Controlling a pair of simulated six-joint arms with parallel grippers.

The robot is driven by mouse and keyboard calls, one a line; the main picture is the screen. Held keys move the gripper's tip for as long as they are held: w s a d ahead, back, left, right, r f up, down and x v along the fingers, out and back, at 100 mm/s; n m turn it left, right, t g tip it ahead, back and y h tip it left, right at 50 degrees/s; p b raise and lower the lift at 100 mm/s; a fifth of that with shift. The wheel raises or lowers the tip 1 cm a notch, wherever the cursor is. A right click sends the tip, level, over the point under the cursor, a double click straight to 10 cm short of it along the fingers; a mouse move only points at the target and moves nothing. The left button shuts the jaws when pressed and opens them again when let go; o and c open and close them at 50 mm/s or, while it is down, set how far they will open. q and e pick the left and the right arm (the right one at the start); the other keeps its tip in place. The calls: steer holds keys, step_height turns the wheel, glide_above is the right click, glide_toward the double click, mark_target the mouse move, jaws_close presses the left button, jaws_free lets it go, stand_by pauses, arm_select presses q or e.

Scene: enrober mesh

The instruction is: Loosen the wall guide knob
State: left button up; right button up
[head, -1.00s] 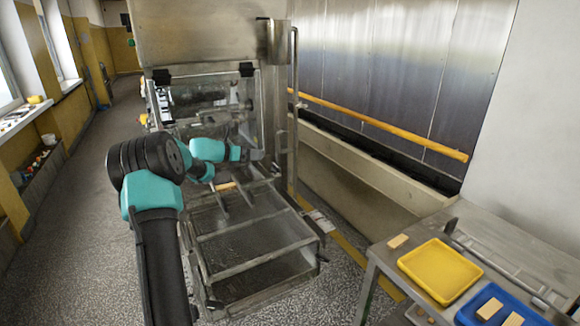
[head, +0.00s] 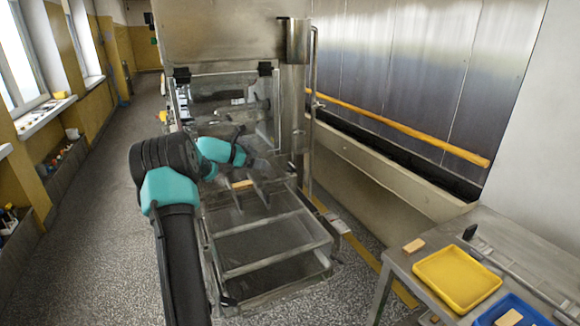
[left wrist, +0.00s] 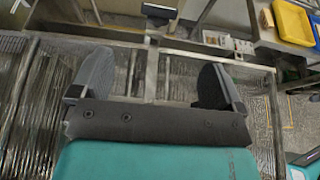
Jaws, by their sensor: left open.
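My left gripper (left wrist: 155,85) is open in the left wrist view, with its two dark fingers spread and nothing clearly held between them. A narrow metal rail (left wrist: 151,75) runs between and beyond the fingers, over the mesh bed (left wrist: 55,110). A dark block on a stem (left wrist: 158,12) stands at the top, apart from the fingertips; I cannot tell whether it is the knob. In the head view my left gripper (head: 262,168) reaches over the enrober's mesh, small and partly hidden by its wrist.
A metal table (head: 400,262) at the right carries a yellow tray (head: 457,280), a blue tray (head: 545,318), a wafer-like bar (head: 414,245) and a rail with a dark block (head: 470,232). Another bar (head: 242,184) lies on the machine. An orange rail (head: 400,127) runs along the wall.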

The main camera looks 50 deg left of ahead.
mark_target(291, 165)
arm_select(q)
steer(key=x, duration=1.5)
steer(key=shift+w+d, duration=0.1)
steer(key=shift+c, duration=0.2)
steer(key=c, duration=0.9)
steer(key=shift+d+n+t+y, duration=0.1)
steer(key=shift+n+t+y, duration=0.2)
steer(key=shift+n+y, duration=0.4)
steer(key=shift+d+n+y, duration=0.1)
steer(key=shift+n+y, duration=1)
steer(key=shift+y, duration=0.1)
steer(key=shift+n+y, duration=0.7)
steer(key=shift+y, duration=0.2)
steer(key=shift+r+n+y, duration=0.1)
steer(key=shift+n+y, duration=1.2)
steer(key=shift+y, duration=0.1)
